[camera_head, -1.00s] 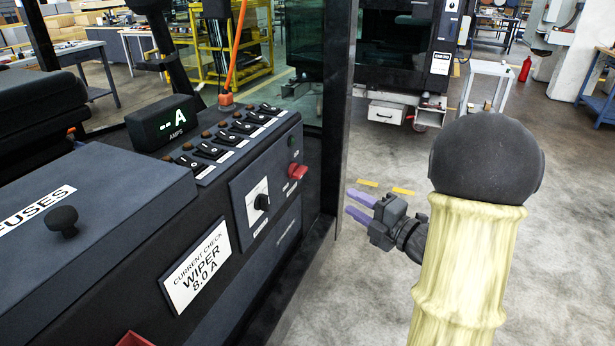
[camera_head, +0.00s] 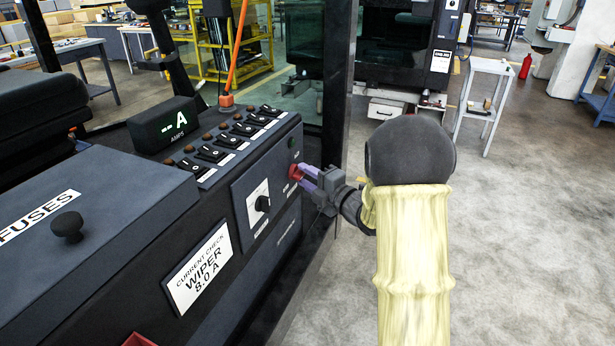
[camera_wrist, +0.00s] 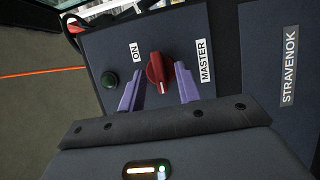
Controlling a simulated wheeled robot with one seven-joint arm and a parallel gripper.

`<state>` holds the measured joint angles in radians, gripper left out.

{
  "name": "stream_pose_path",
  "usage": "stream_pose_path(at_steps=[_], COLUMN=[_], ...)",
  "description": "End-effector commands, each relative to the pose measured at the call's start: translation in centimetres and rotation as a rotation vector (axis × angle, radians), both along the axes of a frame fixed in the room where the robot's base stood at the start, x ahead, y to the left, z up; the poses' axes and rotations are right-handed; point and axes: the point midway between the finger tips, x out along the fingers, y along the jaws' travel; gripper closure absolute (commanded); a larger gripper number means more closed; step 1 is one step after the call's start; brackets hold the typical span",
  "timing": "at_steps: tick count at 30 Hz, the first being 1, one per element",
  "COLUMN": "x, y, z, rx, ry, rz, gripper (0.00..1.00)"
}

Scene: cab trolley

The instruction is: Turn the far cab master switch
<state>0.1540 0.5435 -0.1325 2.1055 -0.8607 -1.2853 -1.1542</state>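The red master switch (camera_head: 296,172) is a knob on the dark side panel of the cab console, at the panel's far end. In the wrist view the red knob (camera_wrist: 156,70) sits beside the MASTER label (camera_wrist: 204,61), with the ON label (camera_wrist: 134,52) and a dark green lamp (camera_wrist: 109,80) on its other side. My gripper (camera_head: 307,180) is at the knob, with its purple fingers open. In the wrist view the fingers (camera_wrist: 160,90) stand on either side of the knob, with gaps visible. Contact with the panel cannot be told.
The console also carries a black rotary selector (camera_head: 262,204), a row of rocker switches (camera_head: 228,140), an amps display (camera_head: 163,127) and a fuses cover (camera_head: 90,205). A dark cab post (camera_head: 338,90) stands just beyond my gripper.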

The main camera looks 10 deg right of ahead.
Motion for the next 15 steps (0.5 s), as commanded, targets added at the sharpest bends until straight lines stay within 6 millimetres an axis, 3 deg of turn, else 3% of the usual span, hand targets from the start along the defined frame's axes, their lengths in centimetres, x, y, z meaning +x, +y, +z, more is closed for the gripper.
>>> stream_pose_path(at_steps=[8, 13, 15], x=[0.14, 0.13, 0.13], y=[0.1, 0.08, 0.08], z=[-0.03, -0.03, -0.03], rx=[-0.001, -0.001, -0.001], ry=[0.001, 0.001, 0.001], rz=[0.0, 0.0, 0.0], gripper=[0.66, 0.98, 1.0])
